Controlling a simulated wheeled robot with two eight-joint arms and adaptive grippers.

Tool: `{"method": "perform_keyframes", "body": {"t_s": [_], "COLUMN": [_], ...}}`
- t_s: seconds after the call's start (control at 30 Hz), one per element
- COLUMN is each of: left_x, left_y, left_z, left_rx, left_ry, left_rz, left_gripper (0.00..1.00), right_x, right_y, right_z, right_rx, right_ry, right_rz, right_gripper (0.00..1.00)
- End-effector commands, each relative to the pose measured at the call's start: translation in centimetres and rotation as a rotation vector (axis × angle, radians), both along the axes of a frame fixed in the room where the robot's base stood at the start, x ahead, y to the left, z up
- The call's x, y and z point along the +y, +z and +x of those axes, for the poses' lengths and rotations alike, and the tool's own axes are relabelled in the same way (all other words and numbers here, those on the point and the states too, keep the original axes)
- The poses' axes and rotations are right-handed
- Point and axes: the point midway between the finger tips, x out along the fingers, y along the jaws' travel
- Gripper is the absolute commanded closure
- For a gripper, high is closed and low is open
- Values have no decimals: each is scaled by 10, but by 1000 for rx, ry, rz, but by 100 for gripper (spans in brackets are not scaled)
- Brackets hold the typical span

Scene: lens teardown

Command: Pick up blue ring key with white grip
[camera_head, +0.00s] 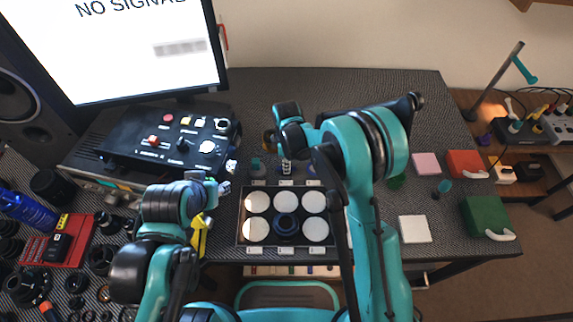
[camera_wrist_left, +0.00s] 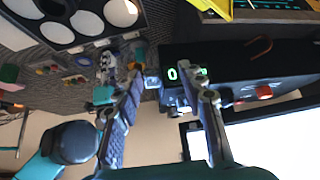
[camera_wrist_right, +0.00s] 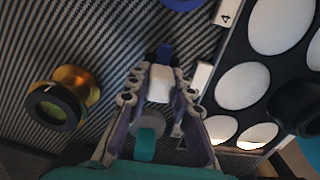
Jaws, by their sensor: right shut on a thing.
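The blue ring key with white grip (camera_wrist_right: 160,85) shows in the right wrist view, between the fingers of my right gripper (camera_wrist_right: 157,92). The fingers are shut on its white grip, and a blue part shows past the grip. In the head view the key (camera_head: 286,167) stands in the row behind the lens tray, just below my right gripper. My left gripper (camera_wrist_left: 163,80) is open and empty in the left wrist view, near the control box.
A teal-gripped key (camera_wrist_right: 146,148) stands close to the held one, with a blue piece (camera_wrist_right: 180,3) on the opposite side. A gold-rimmed lens part (camera_wrist_right: 62,98) is nearby. The tray (camera_head: 241,218) has several white round pads. Right of my right arm is a white pad (camera_head: 414,229).

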Motion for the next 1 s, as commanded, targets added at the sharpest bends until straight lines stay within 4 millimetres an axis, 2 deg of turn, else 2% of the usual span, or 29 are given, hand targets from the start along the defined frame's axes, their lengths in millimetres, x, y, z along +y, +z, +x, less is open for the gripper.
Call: {"method": "perform_keyframes", "body": {"t_s": [0.17, 0.33, 0.7, 1.0], "left_x": [0, 0, 0, 0], "left_y": [7, 21, 43, 51], "left_z": [0, 0, 0, 0], "left_rx": [0, 0, 0, 0], "left_ry": [0, 0, 0, 0], "left_rz": [0, 0, 0, 0], "left_gripper": [60, 60, 60, 60], "right_x": [0, 0, -74, -104], "right_y": [15, 45, 90, 108], "right_z": [0, 0, -31, -44], "right_rx": [0, 0, 0, 0], "right_ry": [0, 0, -4, -1], "right_rz": [0, 0, 0, 0], "right_gripper": [100, 100, 100, 100]}}
